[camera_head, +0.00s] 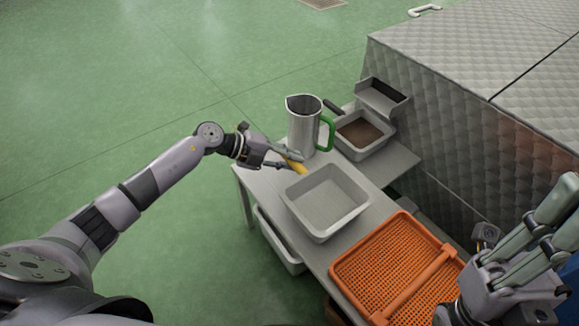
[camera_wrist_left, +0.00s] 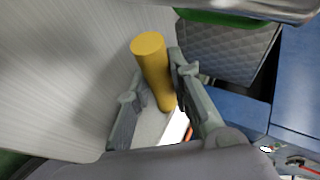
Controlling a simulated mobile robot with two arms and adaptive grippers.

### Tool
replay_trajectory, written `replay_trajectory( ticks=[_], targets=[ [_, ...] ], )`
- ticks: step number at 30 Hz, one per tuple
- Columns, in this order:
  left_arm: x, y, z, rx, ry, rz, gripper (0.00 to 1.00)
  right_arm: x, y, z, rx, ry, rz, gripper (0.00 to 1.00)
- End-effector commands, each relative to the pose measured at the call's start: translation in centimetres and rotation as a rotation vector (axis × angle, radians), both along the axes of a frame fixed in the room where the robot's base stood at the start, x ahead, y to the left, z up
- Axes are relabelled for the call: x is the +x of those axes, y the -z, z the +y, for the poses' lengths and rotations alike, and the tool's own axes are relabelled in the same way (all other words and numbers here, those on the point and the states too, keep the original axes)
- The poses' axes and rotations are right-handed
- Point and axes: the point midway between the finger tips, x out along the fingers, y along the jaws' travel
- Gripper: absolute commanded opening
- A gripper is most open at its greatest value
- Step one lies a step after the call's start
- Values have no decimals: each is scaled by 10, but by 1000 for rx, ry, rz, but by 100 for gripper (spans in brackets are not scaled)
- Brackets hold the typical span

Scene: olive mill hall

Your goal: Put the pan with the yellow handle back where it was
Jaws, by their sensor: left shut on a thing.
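The grey rectangular pan (camera_head: 325,205) with the yellow handle (camera_head: 297,167) is at the middle of the grey table; I cannot tell whether it rests on the top or hangs just above it. It looks empty. My left gripper (camera_head: 291,160) is shut on the yellow handle at the pan's far left side. In the left wrist view the handle (camera_wrist_left: 151,65) stands between the two fingers (camera_wrist_left: 158,100). My right gripper (camera_head: 553,222) is at the right edge, apart from the pan; its finger gap is not clear.
A metal jug (camera_head: 303,128) with a green handle stands just behind the pan. Another pan (camera_head: 384,146) with brown contents sits behind on the right. An orange perforated crate (camera_head: 437,248) lies in front. A white bin (camera_head: 277,240) is under the table (camera_head: 262,181). A quilted metal housing (camera_head: 450,130) bounds the right.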

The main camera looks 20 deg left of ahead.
Motion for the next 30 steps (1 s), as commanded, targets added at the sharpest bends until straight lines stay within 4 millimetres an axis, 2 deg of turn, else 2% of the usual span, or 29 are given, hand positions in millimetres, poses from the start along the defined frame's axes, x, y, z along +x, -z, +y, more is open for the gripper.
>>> replay_trajectory(
  ticks=[2, 8, 9, 17, 26, 30],
  targets=[
    [1, 10, 0, -4, -1, -2, 0, 1, 0, 0, 0, 1, -18, 0],
    [1, 9, 0, -1, 0, -2, 0, 1, -2, 0, -1, 1, -18, 0],
    [0, 10, 0, 1, 0, -2, 21, 1, -2, 0, -1, 1, -18, 0],
    [0, 10, 0, 0, 0, -1, 39, 1, -2, 0, -1, 1, -18, 0],
    [0, 9, 1, 0, -1, -2, 39, 1, -3, 0, -1, 0, -19, 0],
    [-5, 2, 10, 2, -1, 0, 39, -1, -9, 0, 1, 0, -24, 0]
  ],
)
